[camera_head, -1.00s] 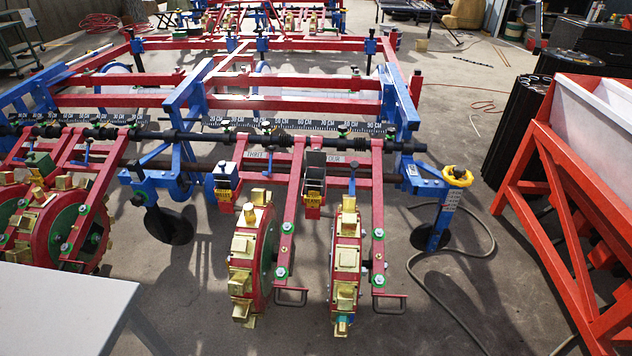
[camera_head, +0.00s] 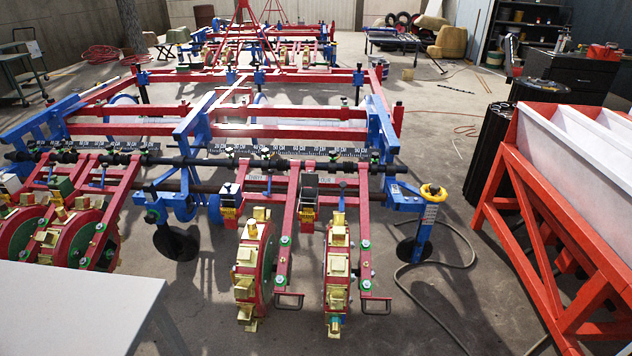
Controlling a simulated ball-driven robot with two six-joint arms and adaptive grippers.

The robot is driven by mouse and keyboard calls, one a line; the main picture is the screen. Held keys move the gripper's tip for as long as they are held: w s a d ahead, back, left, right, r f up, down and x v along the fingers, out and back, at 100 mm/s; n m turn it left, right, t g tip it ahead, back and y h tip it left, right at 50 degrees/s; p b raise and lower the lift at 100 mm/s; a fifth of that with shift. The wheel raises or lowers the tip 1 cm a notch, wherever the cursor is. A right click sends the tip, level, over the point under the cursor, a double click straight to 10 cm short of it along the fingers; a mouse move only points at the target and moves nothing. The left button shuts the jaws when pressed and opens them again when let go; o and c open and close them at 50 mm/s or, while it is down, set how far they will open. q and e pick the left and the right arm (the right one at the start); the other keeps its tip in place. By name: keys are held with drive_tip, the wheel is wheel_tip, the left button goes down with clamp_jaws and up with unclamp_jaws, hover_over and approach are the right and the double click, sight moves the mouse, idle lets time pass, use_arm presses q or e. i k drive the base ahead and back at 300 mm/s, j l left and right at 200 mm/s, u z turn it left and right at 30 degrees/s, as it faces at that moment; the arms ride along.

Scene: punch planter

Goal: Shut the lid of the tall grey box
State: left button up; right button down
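I cannot make out a tall grey box with a lid in the head view. Neither of my grippers is in view.
A red and blue planter frame (camera_head: 225,130) with gold-studded punch wheels (camera_head: 338,265) fills the left and middle. A red stand (camera_head: 540,225) holds a white trough (camera_head: 575,150) at right. A hose (camera_head: 465,262) lies on concrete between them. Dark cabinets (camera_head: 570,75) stand behind.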

sight(310, 179)
drive_tip(key=u, duration=0.45)
drive_tip(key=k+u, duration=0.1)
drive_tip(key=u, duration=0.75)
drive_tip(key=j+u, duration=0.15)
drive_tip(key=u, duration=0.25)
drive_tip(key=l+u, duration=0.25)
drive_tip(key=l, duration=0.15)
drive_tip(key=k+l+u, duration=0.1)
drive_tip(key=l+u, duration=0.2)
drive_tip(key=k+l+u, duration=0.25)
drive_tip(key=l, duration=0.25)
drive_tip(key=l+u, duration=0.25)
drive_tip(key=l, duration=0.15)
drive_tip(key=k+l+u, duration=0.3)
drive_tip(key=i+l, duration=0.05)
drive_tip(key=i, duration=0.05)
